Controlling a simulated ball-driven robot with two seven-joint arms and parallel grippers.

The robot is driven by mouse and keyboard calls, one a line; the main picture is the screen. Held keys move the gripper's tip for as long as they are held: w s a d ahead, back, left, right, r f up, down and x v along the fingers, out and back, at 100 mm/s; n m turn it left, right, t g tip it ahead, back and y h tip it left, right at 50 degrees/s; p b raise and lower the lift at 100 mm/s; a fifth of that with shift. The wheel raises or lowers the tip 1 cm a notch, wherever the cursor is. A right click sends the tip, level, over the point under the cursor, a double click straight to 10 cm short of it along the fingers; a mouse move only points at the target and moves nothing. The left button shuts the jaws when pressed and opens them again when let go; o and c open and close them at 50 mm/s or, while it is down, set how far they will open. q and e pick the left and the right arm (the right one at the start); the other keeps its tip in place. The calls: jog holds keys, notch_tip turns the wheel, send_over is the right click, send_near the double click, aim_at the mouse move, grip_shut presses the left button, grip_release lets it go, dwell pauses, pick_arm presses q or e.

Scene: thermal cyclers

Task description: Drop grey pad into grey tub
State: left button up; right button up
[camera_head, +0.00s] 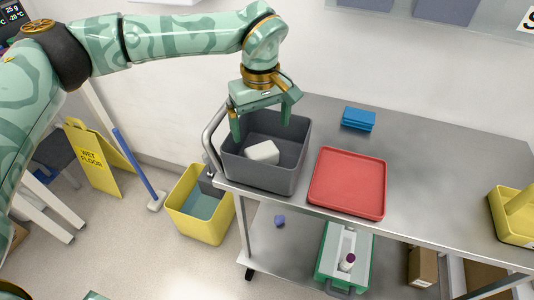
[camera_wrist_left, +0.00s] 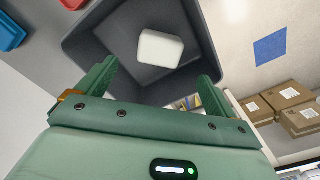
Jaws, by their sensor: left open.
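The grey tub (camera_head: 262,180) stands on the left end of the metal cart top. The pad (camera_head: 262,152), a pale, nearly white-grey block, lies inside the tub on its floor. My left gripper (camera_head: 262,121) is above the tub, pointing down, its fingers spread wide with nothing between them. In the left wrist view the pad (camera_wrist_left: 160,48) lies in the tub (camera_wrist_left: 196,42), beyond and apart from the open fingers (camera_wrist_left: 157,80). My right gripper is not in view.
A red tray (camera_head: 347,183) sits right of the tub, with a blue stack (camera_head: 358,118) behind it. A yellow container (camera_head: 512,215) is at the cart's right end. A yellow bucket (camera_head: 200,221) and a wet-floor sign (camera_head: 92,158) stand on the floor at left.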

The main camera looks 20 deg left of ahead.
pick_arm(q)
notch_tip(320, 180, up, 15)
jog(key=p, duration=0.3)
jog(key=shift+p, duration=0.3)
jog(key=shift+f, duration=0.2)
